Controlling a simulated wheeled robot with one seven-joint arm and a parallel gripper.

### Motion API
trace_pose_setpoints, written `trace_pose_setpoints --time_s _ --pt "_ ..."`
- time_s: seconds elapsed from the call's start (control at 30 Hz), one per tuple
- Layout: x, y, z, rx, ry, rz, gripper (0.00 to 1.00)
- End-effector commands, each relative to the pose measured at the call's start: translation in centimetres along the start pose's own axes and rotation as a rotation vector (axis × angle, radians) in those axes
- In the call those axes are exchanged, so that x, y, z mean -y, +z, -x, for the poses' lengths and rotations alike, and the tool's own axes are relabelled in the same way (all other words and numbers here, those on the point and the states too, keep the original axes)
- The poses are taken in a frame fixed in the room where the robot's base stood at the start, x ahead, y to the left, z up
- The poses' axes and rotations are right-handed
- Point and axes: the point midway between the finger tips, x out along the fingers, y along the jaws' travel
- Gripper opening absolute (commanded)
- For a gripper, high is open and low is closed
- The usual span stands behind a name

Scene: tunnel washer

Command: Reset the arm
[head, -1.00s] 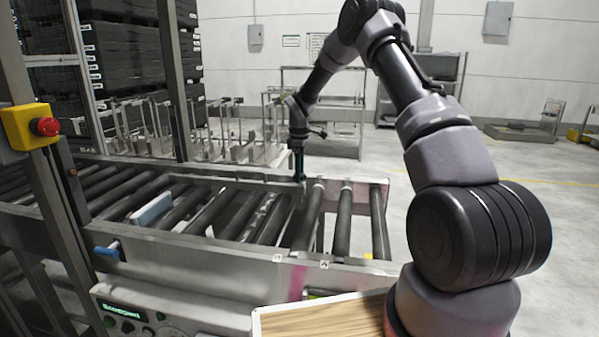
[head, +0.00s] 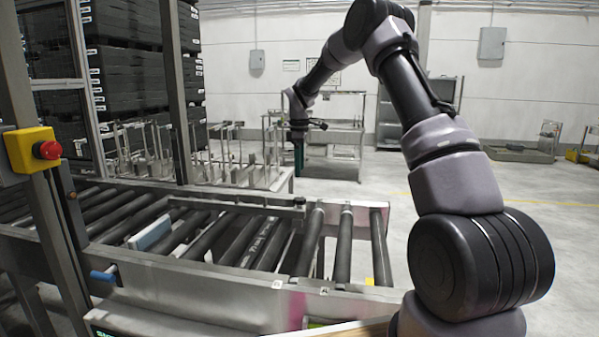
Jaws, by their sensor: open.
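My arm rises from the lower right, bends at a high elbow and reaches left and away over the roller conveyor (head: 200,292). My gripper (head: 299,166) points down at the end of the arm, above the far side of the conveyor. It looks small and dark, and I see nothing held in it. The fingertips are too small to make out in detail.
A yellow box with a red button (head: 32,150) is on a post at the left. A blue-grey flat item (head: 150,233) lies among the rollers. Racks (head: 235,160) stand behind the conveyor. Open floor (head: 545,205) lies to the right.

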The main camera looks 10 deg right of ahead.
Motion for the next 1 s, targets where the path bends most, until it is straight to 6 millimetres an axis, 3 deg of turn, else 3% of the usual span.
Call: trace_pose_setpoints --time_s 0.23,0.37,0.7,1.0 --pt "0.1 0.1 0.4 -0.002 0.005 -0.008 0.89" --pt "1.2 0.8 3.0 -0.014 0.031 -0.069 0.89" --pt "9.5 5.7 14.2 -0.12 0.139 -0.453 0.89" --pt "18.8 10.9 20.2 -0.276 0.194 -0.827 0.89"
